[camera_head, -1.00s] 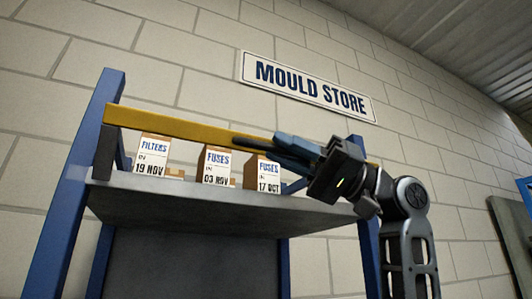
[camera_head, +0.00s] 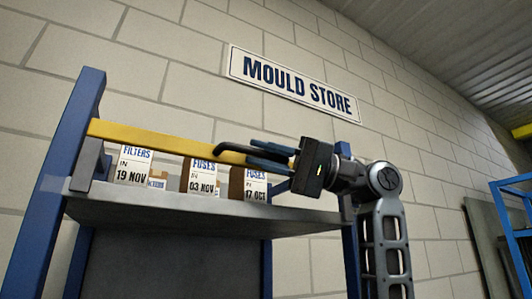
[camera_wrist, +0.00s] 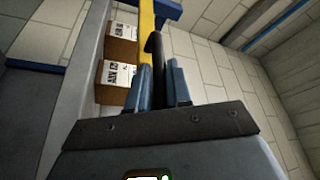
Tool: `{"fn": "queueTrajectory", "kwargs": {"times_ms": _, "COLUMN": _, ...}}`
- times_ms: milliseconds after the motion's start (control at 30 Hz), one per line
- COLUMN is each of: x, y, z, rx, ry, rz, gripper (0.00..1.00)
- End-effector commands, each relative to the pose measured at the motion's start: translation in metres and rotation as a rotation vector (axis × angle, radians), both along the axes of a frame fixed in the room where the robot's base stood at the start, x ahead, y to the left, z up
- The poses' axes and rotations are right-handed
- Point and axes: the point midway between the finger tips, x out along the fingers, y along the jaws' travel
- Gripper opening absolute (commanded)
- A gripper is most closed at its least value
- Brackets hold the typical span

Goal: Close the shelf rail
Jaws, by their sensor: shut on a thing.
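The yellow shelf rail (camera_head: 150,138) runs across the front of the shelf (camera_head: 200,215), just above and in front of the tops of the boxes. It also shows in the wrist view (camera_wrist: 147,22). A dark handle (camera_head: 228,150) stands out from the rail, right of its middle. My gripper (camera_head: 254,153) is shut on this handle. In the wrist view, the dark handle (camera_wrist: 155,48) lies between the two blue fingers (camera_wrist: 160,68). The rail's right end is hidden behind my gripper and wrist.
Three labelled boxes stand on the shelf behind the rail: FILTERS (camera_head: 135,166), FUSES (camera_head: 201,178) and FUSES (camera_head: 255,185). Blue posts (camera_head: 55,180) frame the shelf. A MOULD STORE sign (camera_head: 295,84) hangs on the block wall. A blue frame (camera_head: 515,225) stands at the far right.

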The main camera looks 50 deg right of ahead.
Motion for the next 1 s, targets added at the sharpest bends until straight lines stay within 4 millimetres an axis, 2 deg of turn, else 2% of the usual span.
{"fn": "queueTrajectory", "kwargs": {"times_ms": 300, "x": -0.0003, "y": 0.0004, "z": 0.0003, "rx": -0.001, "ry": 0.0, "rz": 0.001, "gripper": 0.0}}
{"fn": "queueTrajectory", "kwargs": {"times_ms": 333, "x": -0.0003, "y": 0.0004, "z": 0.0002, "rx": -0.001, "ry": 0.0, "rz": 0.001, "gripper": 0.22}}
{"fn": "queueTrajectory", "kwargs": {"times_ms": 533, "x": 0.0, "y": 0.0001, "z": 0.0, "rx": -0.001, "ry": 0.0, "rz": 0.001, "gripper": 0.4}}
{"fn": "queueTrajectory", "kwargs": {"times_ms": 867, "x": 0.0009, "y": -0.0006, "z": -0.0014, "rx": 0.0, "ry": 0.004, "rz": -0.001, "gripper": 0.4}}
{"fn": "queueTrajectory", "kwargs": {"times_ms": 1000, "x": -0.0042, "y": -0.0085, "z": -0.0045, "rx": 0.0, "ry": 0.003, "rz": -0.004, "gripper": 0.4}}
